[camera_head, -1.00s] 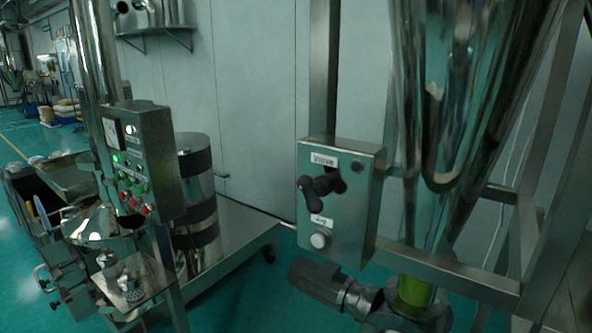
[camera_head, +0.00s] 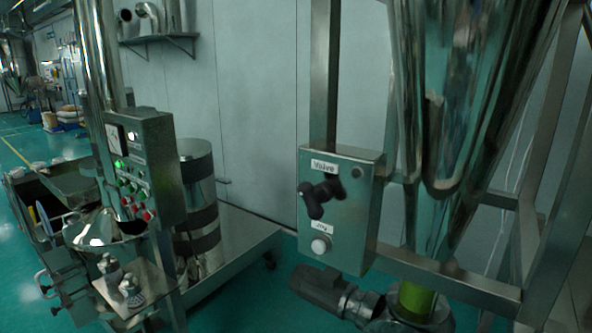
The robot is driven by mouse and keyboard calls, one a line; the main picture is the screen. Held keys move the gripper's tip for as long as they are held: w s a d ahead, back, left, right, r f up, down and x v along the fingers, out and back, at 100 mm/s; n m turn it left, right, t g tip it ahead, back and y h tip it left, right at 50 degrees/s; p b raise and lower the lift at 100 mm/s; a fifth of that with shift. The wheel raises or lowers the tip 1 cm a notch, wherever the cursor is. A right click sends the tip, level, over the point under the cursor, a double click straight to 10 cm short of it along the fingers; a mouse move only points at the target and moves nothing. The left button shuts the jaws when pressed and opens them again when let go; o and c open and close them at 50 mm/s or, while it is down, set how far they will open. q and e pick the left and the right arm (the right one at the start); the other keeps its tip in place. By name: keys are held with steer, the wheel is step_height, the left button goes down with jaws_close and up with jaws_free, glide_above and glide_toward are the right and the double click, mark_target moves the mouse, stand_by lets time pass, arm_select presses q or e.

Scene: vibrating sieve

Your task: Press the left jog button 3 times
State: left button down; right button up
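A grey metal control box (camera_head: 362,225) is fixed to the steel frame right of centre. It carries a label that reads Valve, a black valve handle (camera_head: 318,196) and, below that, a label that seems to read Jog. The round white jog button (camera_head: 319,246) sits under the lower label. Nothing touches it. Whether it is pressed in cannot be told. Neither of my grippers shows in the head view.
A large steel cone (camera_head: 450,110) hangs on a frame at the right, with a motor (camera_head: 322,288) below. Another panel with green and red buttons (camera_head: 140,170) stands left. A steel platform (camera_head: 232,248) lies between them. Green floor shows at the front.

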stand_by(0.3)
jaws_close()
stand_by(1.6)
